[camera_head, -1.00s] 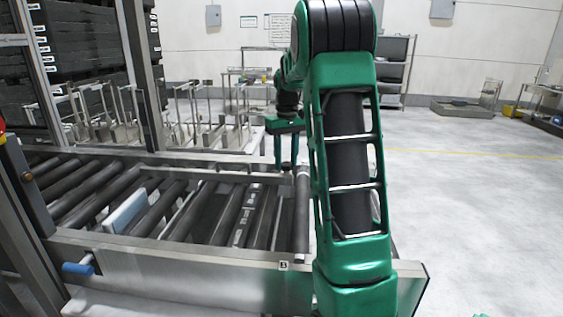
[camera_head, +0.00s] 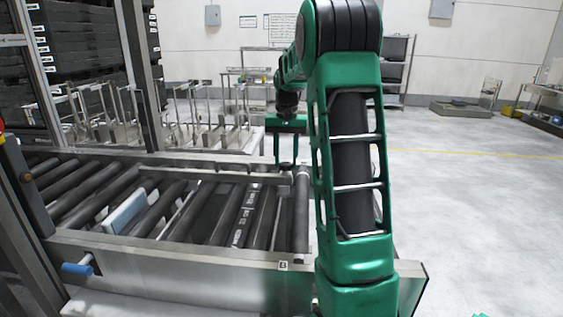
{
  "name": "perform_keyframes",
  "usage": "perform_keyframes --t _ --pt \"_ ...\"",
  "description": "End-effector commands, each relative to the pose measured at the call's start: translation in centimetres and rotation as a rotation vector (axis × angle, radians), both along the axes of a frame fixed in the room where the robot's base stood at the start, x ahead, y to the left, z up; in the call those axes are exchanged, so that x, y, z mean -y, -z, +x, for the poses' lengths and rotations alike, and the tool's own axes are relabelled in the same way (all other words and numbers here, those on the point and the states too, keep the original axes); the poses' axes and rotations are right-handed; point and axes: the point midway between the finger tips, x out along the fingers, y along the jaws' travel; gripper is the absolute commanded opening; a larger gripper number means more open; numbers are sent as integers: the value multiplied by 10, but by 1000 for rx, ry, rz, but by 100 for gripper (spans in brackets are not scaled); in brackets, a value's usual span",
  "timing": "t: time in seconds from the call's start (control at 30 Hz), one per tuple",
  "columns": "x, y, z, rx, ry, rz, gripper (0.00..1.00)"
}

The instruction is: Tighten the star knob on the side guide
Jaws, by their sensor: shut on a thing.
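The side guide (camera_head: 215,175) is a straight metal rail lying along the far side of the roller conveyor. My green gripper (camera_head: 286,161) points down at the guide's right end, with its two fingers on either side of a small dark knob (camera_head: 286,168). The fingers are shut on this star knob. The knob is tiny at this distance, so its lobes and its exact turn cannot be made out.
The conveyor's rollers (camera_head: 190,210) fill the space in front of the guide, with a pale blue-white block (camera_head: 125,211) among them. A blue-handled lever (camera_head: 78,268) sticks out at the front left. Metal racks (camera_head: 200,120) stand behind. Open floor (camera_head: 470,200) lies to the right.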

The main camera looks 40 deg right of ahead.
Motion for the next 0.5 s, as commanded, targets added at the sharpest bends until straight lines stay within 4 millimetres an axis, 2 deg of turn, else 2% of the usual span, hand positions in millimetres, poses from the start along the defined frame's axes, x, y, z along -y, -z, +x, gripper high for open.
perform_keyframes --t 0.37,0.4,0.43,0.5 --pt "-1 0 0 -1 2 2 14" --pt "-1 0 0 -1 2 2 46" --pt "-1 0 0 -1 2 2 53" --pt "-1 0 0 -1 1 2 55"
